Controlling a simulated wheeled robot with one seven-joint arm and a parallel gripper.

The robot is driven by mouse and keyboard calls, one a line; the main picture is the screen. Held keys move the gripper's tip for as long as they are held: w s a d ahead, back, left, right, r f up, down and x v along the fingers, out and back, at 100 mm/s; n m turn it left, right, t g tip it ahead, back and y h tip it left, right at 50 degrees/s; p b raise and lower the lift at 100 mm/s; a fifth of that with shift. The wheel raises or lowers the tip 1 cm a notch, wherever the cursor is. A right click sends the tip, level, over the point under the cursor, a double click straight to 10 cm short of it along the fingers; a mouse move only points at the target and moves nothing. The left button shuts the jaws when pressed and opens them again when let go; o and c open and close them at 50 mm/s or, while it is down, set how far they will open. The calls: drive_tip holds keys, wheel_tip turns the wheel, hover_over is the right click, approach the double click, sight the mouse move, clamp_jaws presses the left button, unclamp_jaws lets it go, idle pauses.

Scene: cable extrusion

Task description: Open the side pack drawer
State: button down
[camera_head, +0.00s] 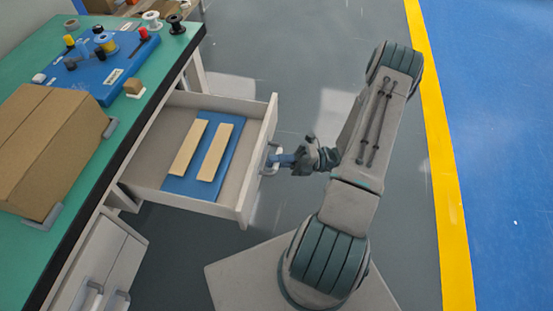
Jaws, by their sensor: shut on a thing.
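The drawer (257,142) is pulled out from under the green-topped bench, and its inside is in view. A blue tray (203,194) lies in it, with two pale wooden strips (190,147) on top. The drawer's handle (269,166) is on its front face, at the right. My gripper (281,160) is at this handle and shut on it. My arm reaches in from the right, and the fingertips are small and partly hidden by the handle.
The green bench (28,77) holds a cardboard box (47,146), a blue board (112,78) with spools and a small brown block (133,86). A white cabinet with handles (106,263) stands at the lower left. Grey floor is open beyond the drawer, up to a yellow line (440,150).

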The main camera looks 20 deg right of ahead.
drive_tip(key=c, duration=1.4)
unclamp_jaws()
drive_tip(key=v, duration=1.3)
drive_tip(key=shift+s+d+f, duration=0.1)
drive_tip(key=shift+d, duration=0.3)
drive_tip(key=s+a+r+m+h+p, duration=0.1)
drive_tip(key=a+r+m+h+p, duration=0.5)
drive_tip(key=r+m, duration=0.5)
drive_tip(key=s+a+r+m+g+h+p, duration=0.1)
drive_tip(key=a+r+m+h+p, duration=0.5)
drive_tip(key=r+m, duration=0.6)
drive_tip(key=s+a+r+m+h+p, duration=0.3)
drive_tip(key=a+r+m+h+p, duration=0.3)
drive_tip(key=r+m, duration=0.6)
wheel_tip(320, 180, up, 11)
drive_tip(key=shift+r+g+h+p, duration=0.1)
drive_tip(key=shift+g+h+p, duration=0.2)
drive_tip(key=shift+h+p, duration=0.7)
